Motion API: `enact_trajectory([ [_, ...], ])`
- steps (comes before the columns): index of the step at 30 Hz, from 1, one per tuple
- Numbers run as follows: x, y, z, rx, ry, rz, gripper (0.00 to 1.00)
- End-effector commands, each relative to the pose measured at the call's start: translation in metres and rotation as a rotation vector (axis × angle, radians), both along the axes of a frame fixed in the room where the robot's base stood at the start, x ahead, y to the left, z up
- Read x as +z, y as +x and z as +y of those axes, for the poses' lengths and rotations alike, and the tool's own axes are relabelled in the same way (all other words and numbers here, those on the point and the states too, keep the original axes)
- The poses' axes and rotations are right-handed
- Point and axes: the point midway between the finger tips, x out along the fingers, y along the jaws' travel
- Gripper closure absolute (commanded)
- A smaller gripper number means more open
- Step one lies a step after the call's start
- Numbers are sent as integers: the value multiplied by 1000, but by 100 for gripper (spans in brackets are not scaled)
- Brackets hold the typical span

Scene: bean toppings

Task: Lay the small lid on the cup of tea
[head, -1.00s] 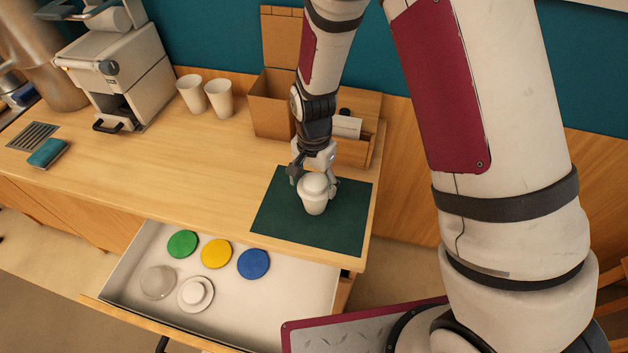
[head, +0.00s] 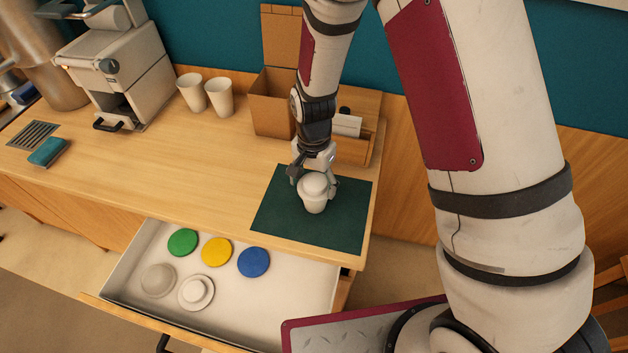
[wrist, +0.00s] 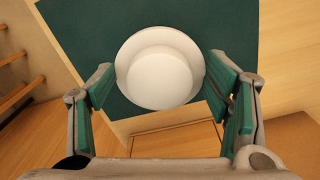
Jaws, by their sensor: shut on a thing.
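The small lid (head: 313,184) is white, round and domed. It is at the mouth of the white cup (head: 314,205), which stands upright on the dark green mat (head: 275,222). My gripper (head: 314,180) points down with its fingers on either side of the lid, shut on it. In the wrist view the lid (wrist: 160,72) lies between the green-padded fingertips of my gripper (wrist: 162,82) and hides the cup below. I cannot tell whether the lid rests fully on the rim. The tea is hidden.
An open drawer (head: 255,303) below the counter holds green (head: 183,242), yellow (head: 216,251) and blue (head: 254,262) lids and two pale ones. A cardboard box (head: 272,105) and a wooden caddy stand behind the mat. Two cups and a coffee machine (head: 120,75) stand left. The middle counter is clear.

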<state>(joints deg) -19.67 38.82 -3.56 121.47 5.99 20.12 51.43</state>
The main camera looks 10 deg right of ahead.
Motion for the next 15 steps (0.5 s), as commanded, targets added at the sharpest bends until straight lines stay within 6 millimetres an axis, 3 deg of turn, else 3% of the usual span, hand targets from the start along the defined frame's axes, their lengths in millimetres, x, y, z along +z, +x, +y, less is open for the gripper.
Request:
enact_trajectory([
  [5, 0, 0, 0, 0, 0, 0, 37],
  [9, 0, 0, 0, 0, 0, 0, 6],
  [15, 0, 0, 0, 0, 0, 0, 6],
])
